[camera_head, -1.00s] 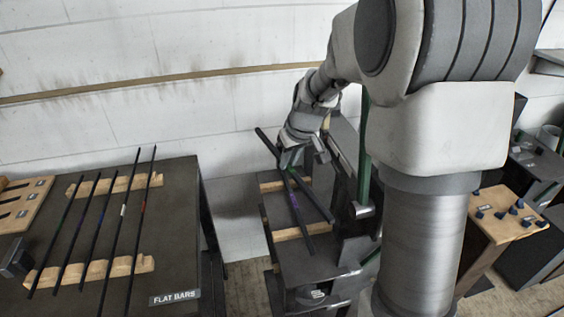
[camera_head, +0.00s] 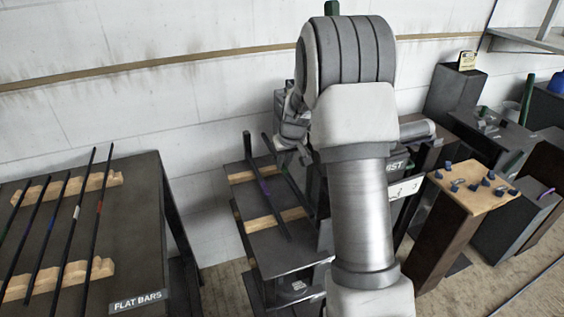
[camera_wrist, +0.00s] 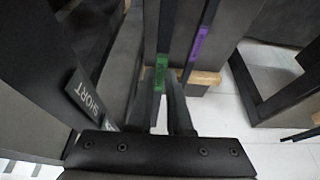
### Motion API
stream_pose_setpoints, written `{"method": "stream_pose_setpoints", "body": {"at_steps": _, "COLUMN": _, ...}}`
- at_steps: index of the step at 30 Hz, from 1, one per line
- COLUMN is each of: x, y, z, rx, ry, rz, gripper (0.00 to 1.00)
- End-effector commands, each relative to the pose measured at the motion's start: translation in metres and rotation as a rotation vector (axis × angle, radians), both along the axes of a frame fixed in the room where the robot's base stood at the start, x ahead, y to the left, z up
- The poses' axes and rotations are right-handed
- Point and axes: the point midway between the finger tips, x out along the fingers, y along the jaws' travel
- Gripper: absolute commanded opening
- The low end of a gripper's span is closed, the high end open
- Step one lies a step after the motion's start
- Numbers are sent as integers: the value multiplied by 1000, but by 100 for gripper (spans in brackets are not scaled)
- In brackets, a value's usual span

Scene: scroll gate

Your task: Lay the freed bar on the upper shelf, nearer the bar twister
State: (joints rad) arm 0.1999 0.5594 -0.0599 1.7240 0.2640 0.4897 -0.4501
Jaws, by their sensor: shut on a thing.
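My gripper (camera_wrist: 170,98) is shut on a dark flat bar with a green mark (camera_wrist: 161,72). In the head view this held bar (camera_head: 290,178) is over the right side of the upper shelf (camera_head: 262,245), and runs nearly along a second dark bar. I cannot tell whether it touches the shelf's wooden strips. The second bar, with a purple mark (camera_wrist: 199,42), lies across the strips to the left of the held bar in the head view. My arm partly hides the bar twister area, where a sign (camera_head: 395,167) ending in "IST" shows.
A table marked FLAT BARS (camera_head: 138,301) holds several bars on wooden rests at the left. A wooden-topped stand (camera_head: 470,188) with blue knobs is at the right. A wall is behind.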

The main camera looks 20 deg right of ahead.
Motion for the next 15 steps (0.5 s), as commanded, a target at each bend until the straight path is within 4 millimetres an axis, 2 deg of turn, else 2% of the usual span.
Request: {"method": "stream_pose_setpoints", "body": {"at_steps": 15, "x": 1, "y": 0, "z": -41, "rx": -1, "ry": -2, "rz": 1, "gripper": 0}}
